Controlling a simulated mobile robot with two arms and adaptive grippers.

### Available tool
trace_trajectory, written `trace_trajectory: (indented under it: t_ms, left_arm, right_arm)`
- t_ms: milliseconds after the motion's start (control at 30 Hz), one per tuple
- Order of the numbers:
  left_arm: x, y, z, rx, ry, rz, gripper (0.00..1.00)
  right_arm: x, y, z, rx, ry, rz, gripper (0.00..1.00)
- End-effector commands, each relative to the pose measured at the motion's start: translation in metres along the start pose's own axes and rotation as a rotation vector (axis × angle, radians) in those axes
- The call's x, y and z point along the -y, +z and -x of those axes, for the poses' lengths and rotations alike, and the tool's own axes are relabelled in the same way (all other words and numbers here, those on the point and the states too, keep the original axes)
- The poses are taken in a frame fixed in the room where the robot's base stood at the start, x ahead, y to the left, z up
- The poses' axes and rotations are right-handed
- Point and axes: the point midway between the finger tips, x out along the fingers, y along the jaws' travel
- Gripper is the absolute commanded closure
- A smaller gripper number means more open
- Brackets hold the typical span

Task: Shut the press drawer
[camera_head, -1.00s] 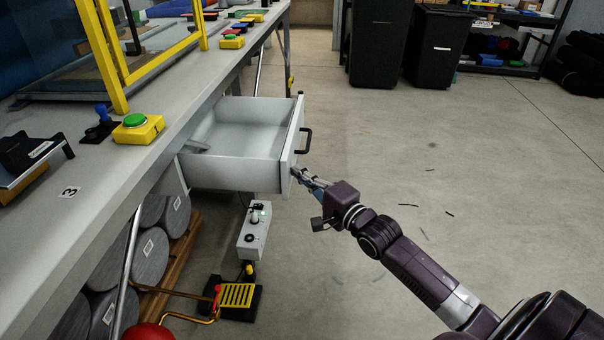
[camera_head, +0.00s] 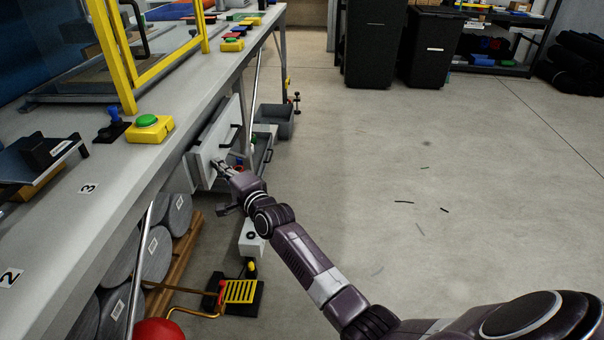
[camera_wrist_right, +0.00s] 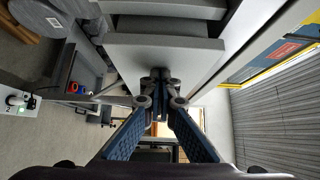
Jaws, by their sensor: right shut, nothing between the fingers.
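In the right wrist view the shut fingertips (camera_wrist_right: 160,88) meet the pale drawer front (camera_wrist_right: 165,52). My left gripper is not in view.
The workbench (camera_head: 120,170) carries a yellow box with a green button (camera_head: 148,128) and a yellow frame (camera_head: 165,60). Below are grey rolls (camera_head: 150,250), a yellow foot pedal (camera_head: 240,292) and a grey bin (camera_head: 276,117). The floor to the right is open.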

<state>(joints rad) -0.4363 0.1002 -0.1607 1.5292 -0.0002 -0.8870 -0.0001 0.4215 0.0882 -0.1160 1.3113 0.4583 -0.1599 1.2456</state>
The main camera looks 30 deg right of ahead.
Motion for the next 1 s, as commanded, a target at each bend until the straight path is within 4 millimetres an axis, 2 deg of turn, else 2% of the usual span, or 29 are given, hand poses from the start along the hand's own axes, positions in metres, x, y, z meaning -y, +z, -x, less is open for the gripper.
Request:
trace_trajectory:
  t_ms: [100, 367, 833, 1000]
  left_arm:
    - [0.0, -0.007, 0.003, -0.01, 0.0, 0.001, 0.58]
    - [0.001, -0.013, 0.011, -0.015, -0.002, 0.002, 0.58]
    - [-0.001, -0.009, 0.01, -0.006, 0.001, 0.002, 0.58]
    - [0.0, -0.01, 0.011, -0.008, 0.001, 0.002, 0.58]
  right_arm:
    - [0.0, 0.015, -0.015, 0.0, -0.001, -0.003, 1.0]
    - [-0.001, 0.027, -0.028, -0.001, 0.0, 0.001, 1.0]
    - [0.001, 0.03, -0.029, 0.002, -0.002, -0.001, 1.0]
    - [0.001, 0.031, -0.019, 0.003, -0.003, -0.003, 1.0]
